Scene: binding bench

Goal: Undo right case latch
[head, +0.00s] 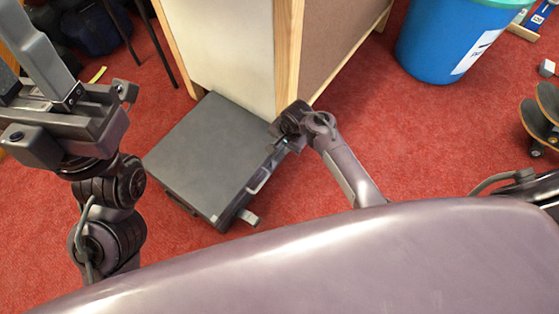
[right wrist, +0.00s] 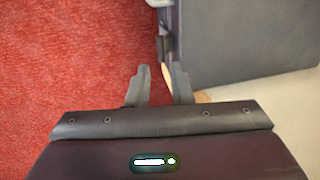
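A dark grey case (head: 215,150) lies flat and closed on the red carpet. Its handle (head: 263,174) is on the side facing right. A pale latch piece (head: 248,217) sticks out from that side near the closest corner. My right gripper (head: 285,143) is at the far end of the same side, hiding the right latch in the head view. In the right wrist view its fingers (right wrist: 160,70) are apart with nothing between the tips. The case's edge and a small dark fitting (right wrist: 164,47) lie just beyond them. My left gripper (head: 100,92) is raised at the left, its finger gap unclear.
A wood-edged cabinet (head: 287,50) stands right behind the case, close to my right gripper. A blue bin (head: 430,45) stands at the back right, and a skateboard (head: 540,125) is at the right edge. Carpet left of the case is clear.

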